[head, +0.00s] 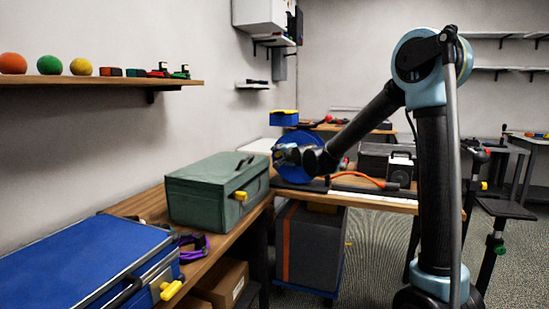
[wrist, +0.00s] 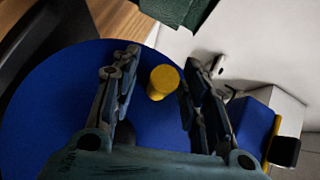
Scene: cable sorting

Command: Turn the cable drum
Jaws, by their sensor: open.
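The cable drum is a large blue disc (head: 305,175) standing upright on the far bench in the head view. In the wrist view the blue disc (wrist: 50,115) fills the left and middle. A yellow round knob (wrist: 162,82) stands out from the disc near its edge. My gripper (wrist: 162,62) is open, with one finger on each side of the knob and a visible gap to both. In the head view my gripper (head: 283,156) is in front of the drum and hides part of its face; the knob cannot be made out there.
A green case (head: 215,190) stands on the left bench near the drum. A blue case (head: 85,265) lies closer. A blue box with a yellow top (head: 284,119) is behind the drum. An orange cable (head: 360,178) and a dark toolbox (head: 400,168) are to the right.

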